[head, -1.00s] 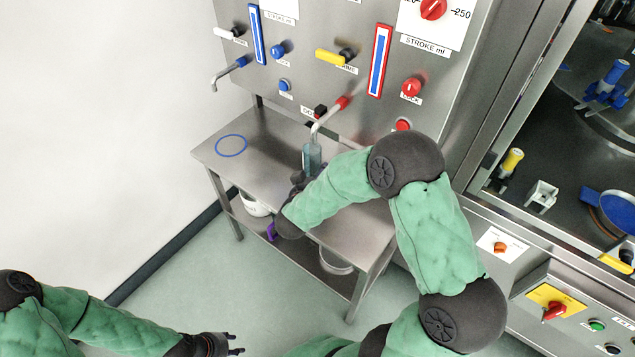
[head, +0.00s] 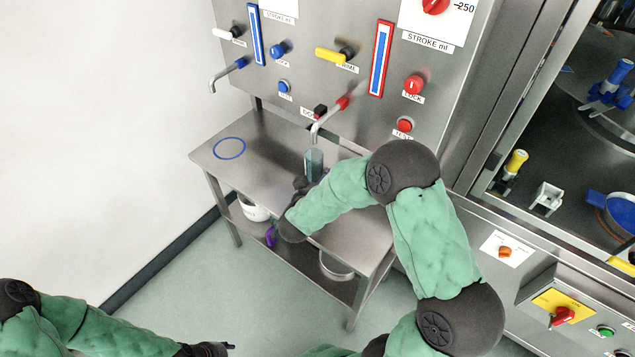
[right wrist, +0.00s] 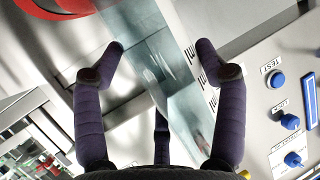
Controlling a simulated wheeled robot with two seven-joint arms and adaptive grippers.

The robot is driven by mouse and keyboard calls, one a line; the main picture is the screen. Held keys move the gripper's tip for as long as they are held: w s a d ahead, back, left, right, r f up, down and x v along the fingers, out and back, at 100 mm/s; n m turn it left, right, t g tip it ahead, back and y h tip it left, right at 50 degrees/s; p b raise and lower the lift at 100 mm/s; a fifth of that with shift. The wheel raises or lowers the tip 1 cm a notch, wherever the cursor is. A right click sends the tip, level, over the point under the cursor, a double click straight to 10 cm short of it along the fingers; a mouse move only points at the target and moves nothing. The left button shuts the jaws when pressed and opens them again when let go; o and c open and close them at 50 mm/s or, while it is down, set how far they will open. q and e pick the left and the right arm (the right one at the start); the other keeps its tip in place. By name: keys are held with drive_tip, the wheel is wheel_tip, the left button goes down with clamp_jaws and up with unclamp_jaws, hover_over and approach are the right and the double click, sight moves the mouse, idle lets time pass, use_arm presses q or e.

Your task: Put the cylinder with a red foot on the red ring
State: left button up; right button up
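The clear bluish cylinder (head: 314,163) stands upright on the steel table, below the right-hand spout. My right gripper (head: 301,185) is low beside it, mostly hidden by my wrist and forearm. In the right wrist view, the cylinder (right wrist: 168,70) slants between the parted fingers of my right gripper (right wrist: 160,60), with a visible gap at the left finger. A red curved surface (right wrist: 55,8) shows at the upper left there; I cannot tell whether it is the foot or the ring. No red ring is visible in the head view. My left gripper (head: 215,349) is at the bottom edge, partly cut off.
A blue ring (head: 230,148) lies on the table's (head: 262,150) left part, which is otherwise clear. The panel behind has spouts, a yellow lever (head: 333,56) and buttons.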

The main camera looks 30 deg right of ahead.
drive_tip(key=shift+o, duration=0.7)
drive_tip(key=shift+r, duration=0.1)
drive_tip(key=shift+a+r, duration=0.15)
drive_tip(key=shift+r, duration=0.05)
drive_tip(key=p+v, duration=0.4)
drive_tip(key=v, duration=0.7)
drive_tip(key=shift+s+a+p, duration=0.2)
drive_tip(key=shift+s+p, duration=0.1)
drive_tip(key=shift+r, duration=0.1)
